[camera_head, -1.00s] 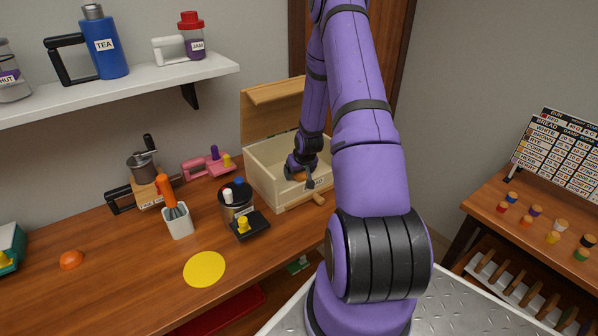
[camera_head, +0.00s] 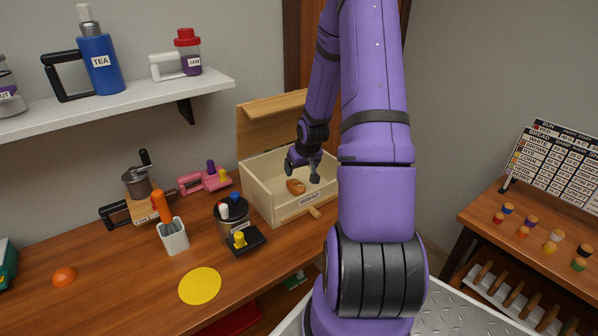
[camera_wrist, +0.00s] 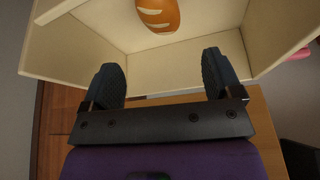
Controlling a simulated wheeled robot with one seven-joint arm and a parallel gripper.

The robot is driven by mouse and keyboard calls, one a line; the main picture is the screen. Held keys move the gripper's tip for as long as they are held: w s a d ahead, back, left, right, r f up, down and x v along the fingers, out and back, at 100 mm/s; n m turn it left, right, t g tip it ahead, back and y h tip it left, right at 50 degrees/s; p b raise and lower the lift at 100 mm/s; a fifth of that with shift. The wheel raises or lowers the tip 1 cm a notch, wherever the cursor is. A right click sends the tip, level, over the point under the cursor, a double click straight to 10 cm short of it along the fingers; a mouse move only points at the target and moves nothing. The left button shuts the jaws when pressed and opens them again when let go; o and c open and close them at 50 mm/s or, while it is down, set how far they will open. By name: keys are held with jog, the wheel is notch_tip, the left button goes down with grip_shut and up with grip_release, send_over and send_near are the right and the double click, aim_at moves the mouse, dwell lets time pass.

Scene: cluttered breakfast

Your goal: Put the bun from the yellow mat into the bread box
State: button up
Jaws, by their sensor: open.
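The brown bun (camera_head: 296,187) lies inside the open wooden bread box (camera_head: 262,200), near its front wall. In the wrist view the bun (camera_wrist: 158,14) shows at the top edge, partly cut off, on the pale box floor. My gripper (camera_head: 302,168) is above the box and apart from the bun. In the wrist view my gripper (camera_wrist: 165,75) has its two dark fingers wide apart with nothing between them. The yellow mat (camera_head: 200,286) is bare on the table. The box's lid (camera_head: 270,120) stands raised at the back.
A dark canister (camera_head: 232,218) with a black stand stands left of the box. A white utensil holder (camera_head: 173,238), a grinder (camera_head: 137,183) and a pink object (camera_head: 204,181) are farther left. A shelf (camera_head: 120,98) hangs above.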

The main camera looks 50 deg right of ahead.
jog(key=s+a+r+n, duration=0.1)
jog(key=a+r, duration=0.8)
jog(key=r, duration=0.3)
jog(key=s+a+r+n, duration=0.1)
jog(key=a+r, duration=0.8)
jog(key=r, duration=0.2)
jog(key=s+a+r+n+y, duration=0.1)
jog(key=s+a+r, duration=0.4)
jog(key=s+a, duration=0.2)
jog(key=s+a+r+n+y, duration=0.1)
jog(key=s+a+r, duration=0.5)
jog(key=s, duration=0.5)
jog(key=shift+s+a+n+t, duration=0.2)
jog(key=shift+a+n+t, duration=0.15)
jog(key=shift+a, duration=0.7)
